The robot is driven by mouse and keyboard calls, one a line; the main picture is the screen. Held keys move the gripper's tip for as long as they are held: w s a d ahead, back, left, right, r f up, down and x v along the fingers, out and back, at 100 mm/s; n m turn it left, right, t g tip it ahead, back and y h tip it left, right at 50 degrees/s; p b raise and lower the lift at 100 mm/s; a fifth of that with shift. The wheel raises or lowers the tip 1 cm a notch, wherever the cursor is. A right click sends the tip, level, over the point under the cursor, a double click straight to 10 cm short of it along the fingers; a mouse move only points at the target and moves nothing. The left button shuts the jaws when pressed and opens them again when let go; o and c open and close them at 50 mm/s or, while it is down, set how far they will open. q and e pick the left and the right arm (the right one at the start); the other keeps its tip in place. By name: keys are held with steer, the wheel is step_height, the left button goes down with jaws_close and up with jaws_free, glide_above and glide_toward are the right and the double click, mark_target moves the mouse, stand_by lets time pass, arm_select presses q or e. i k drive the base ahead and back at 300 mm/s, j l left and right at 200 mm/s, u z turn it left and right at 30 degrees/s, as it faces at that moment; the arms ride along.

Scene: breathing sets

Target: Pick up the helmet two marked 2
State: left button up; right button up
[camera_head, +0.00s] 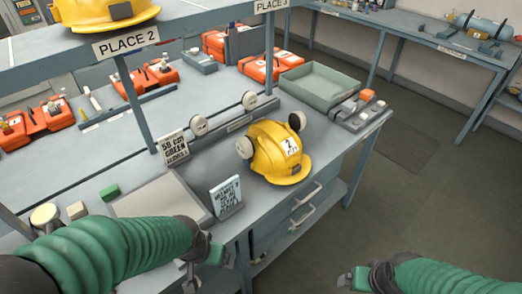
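The yellow helmet marked 2 (271,160) sits on the grey workbench near its front edge, with a white label bearing a 2 and round ear cups at its sides. My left gripper (205,265) is at the bench's front edge, below and left of the helmet and apart from it. Its fingers look spread, with nothing seen between them. My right gripper (357,281) is low at the bottom edge, right of the helmet and clear of the bench. It is partly cut off, so its opening cannot be told.
Two upright sign cards (226,194) (174,148) stand left of the helmet. A green-grey tray (319,84) and orange cases (272,66) lie behind. Another yellow helmet (88,14) rests on the raised shelf (52,49) marked PLACE 2. Open floor (440,205) lies right.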

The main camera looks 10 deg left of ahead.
mark_target(278, 156)
steer(key=i+l, duration=0.5)
steer(key=i+l+u, duration=0.15)
steer(key=u, duration=0.25)
steer(key=i+l+u, duration=0.1)
steer(key=l+u, duration=0.15)
steer(key=u, duration=0.15)
steer(key=l+u, duration=0.25)
steer(key=u, duration=0.2)
steer(key=i+l+u, duration=0.1)
steer(key=l+u, duration=0.15)
steer(key=u, duration=0.15)
